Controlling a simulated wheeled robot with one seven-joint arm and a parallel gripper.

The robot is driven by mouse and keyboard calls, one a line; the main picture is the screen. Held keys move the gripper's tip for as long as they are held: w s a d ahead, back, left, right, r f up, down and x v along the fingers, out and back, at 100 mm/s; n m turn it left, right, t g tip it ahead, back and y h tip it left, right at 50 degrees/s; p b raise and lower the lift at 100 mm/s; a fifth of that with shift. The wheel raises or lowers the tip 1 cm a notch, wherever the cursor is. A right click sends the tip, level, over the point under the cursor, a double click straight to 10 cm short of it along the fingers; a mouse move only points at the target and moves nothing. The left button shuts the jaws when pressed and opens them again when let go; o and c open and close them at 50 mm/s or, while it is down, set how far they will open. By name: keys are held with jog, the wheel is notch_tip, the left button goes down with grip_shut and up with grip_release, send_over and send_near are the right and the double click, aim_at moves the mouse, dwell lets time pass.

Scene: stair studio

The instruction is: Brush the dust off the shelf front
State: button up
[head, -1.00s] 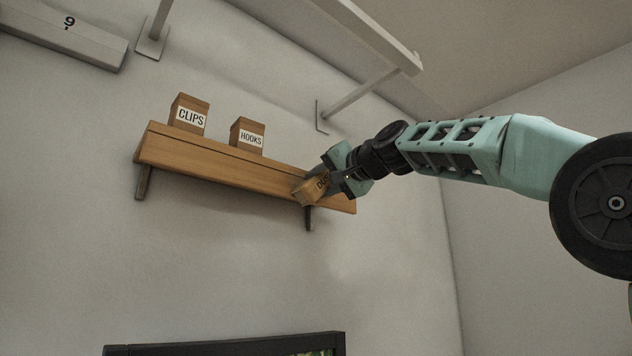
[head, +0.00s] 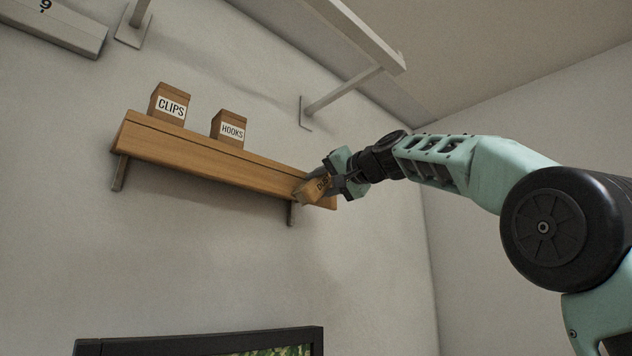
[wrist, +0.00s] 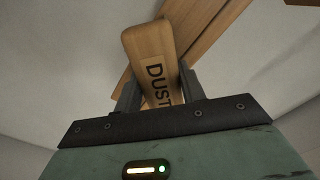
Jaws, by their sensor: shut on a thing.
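A wooden shelf (head: 207,157) is fixed high on the wall, its long front face toward me; part of it also shows in the wrist view (wrist: 214,32). My gripper (head: 330,184) is at the right end of the shelf front. In the wrist view my gripper (wrist: 160,92) is shut on a wooden block-like duster (wrist: 150,45) with a label that reads "DUST", partly hidden. The duster (head: 312,190) overlaps the right part of the shelf front in the head view. I cannot tell if it touches. No dust is clearly visible on the front.
Boxes marked CLIPS (head: 168,104) and HOOKS (head: 229,128) stand on top of the shelf. A dark bracket (head: 291,213) sits below its right part. A pale rail (head: 350,35) runs above. A dark frame (head: 200,341) is below. The wall between is clear.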

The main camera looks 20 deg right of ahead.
jog(key=shift+w+d, duration=0.25)
jog(key=shift+d, duration=0.6)
jog(key=shift+s+a, duration=0.35)
jog(key=shift+a, duration=0.85)
jog(key=shift+s+a, duration=0.35)
jog(key=shift+a, duration=0.9)
jog(key=shift+s+a, duration=0.35)
jog(key=shift+a, duration=0.85)
jog(key=shift+s+a+p, duration=0.25)
jog(key=shift+s+a, duration=0.1)
jog(key=shift+a, duration=0.5)
jog(key=shift+s+a+p, duration=0.25)
jog(key=shift+s+a, duration=0.05)
jog(key=shift+a, duration=0.5)
jog(key=shift+s+a+r+p, duration=0.1)
jog(key=shift+s+a+p, duration=0.1)
jog(key=shift+a+p, duration=0.25)
jog(key=shift+s+a+r+p, duration=0.1)
jog(key=shift+s+a+p, duration=0.1)
jog(key=shift+a, duration=0.45)
jog(key=shift+s+a+f, duration=0.1)
jog(key=shift+a+f, duration=0.1)
jog(key=shift+a, duration=0.35)
jog(key=shift+s+f, duration=0.1)
jog(key=shift+s, duration=0.25)
jog(key=shift+b+v, duration=1.2)
jog(key=shift+v, duration=1.4)
